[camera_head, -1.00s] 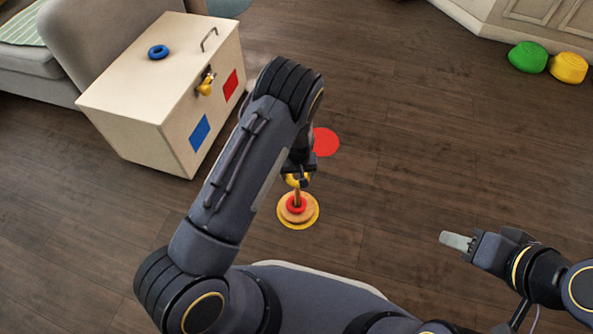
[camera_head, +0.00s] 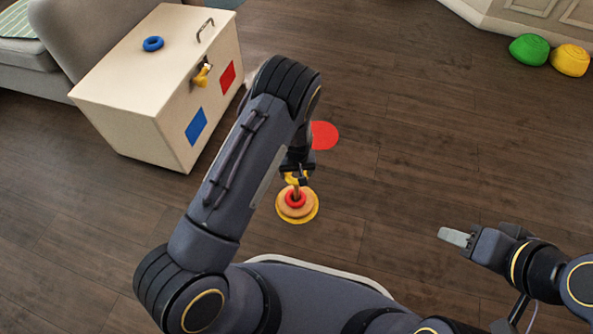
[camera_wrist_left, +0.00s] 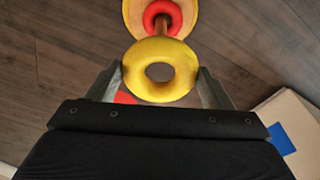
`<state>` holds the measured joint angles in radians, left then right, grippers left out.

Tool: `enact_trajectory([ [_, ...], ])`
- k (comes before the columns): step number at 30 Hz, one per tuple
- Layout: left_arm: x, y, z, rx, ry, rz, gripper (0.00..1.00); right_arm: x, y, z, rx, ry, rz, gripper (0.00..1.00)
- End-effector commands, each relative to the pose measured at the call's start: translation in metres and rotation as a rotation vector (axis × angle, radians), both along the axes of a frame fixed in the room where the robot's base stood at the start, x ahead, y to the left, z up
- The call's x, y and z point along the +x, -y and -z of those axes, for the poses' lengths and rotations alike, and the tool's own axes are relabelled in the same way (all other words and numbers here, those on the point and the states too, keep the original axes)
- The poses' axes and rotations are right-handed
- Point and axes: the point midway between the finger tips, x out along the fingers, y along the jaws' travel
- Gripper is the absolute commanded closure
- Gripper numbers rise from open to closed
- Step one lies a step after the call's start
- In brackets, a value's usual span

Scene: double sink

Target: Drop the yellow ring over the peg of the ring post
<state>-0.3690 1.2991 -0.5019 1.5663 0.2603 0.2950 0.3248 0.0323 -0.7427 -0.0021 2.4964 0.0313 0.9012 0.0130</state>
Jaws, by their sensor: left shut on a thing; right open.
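The yellow ring (camera_head: 293,179) is held in my left gripper (camera_wrist_left: 160,76), one finger on each side of it. In the left wrist view the ring (camera_wrist_left: 134,72) faces the camera with its hole open to view. The ring post (camera_head: 284,212) stands upright on the floor just below, with a red ring (camera_head: 296,199) around the bottom of its peg (camera_head: 296,190). In the left wrist view the peg (camera_wrist_left: 162,30) runs toward the ring's upper edge, and its tip is hidden. I cannot tell if they touch. My right gripper (camera_head: 456,238) is open and empty at the right.
A cream box (camera_head: 130,85) with a blue ring (camera_head: 153,43) on its lid stands at the left. A red disc (camera_head: 323,135) lies on the floor behind the post. Green (camera_head: 528,49) and yellow (camera_head: 571,60) domes sit at the far right. The floor between is clear.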

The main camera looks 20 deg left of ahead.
Motion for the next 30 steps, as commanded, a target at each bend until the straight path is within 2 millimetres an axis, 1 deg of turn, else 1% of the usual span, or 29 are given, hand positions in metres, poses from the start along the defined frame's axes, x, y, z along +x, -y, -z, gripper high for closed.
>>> enact_trajectory([
  [1,0.000,0.000,0.007,0.000,0.000,0.000,0.48,0.000,0.000,0.006,0.000,0.000,0.000,0.59],
  [18,0.000,0.000,0.046,0.000,0.001,0.001,0.48,0.000,0.000,0.037,0.000,0.000,0.000,0.59],
  [24,0.000,0.000,0.053,-0.001,0.001,0.000,0.48,0.000,0.000,0.042,0.000,0.000,0.000,0.59],
  [30,0.000,0.000,0.053,-0.001,0.001,0.000,0.48,0.000,0.000,0.042,0.000,0.000,0.000,0.59],
])
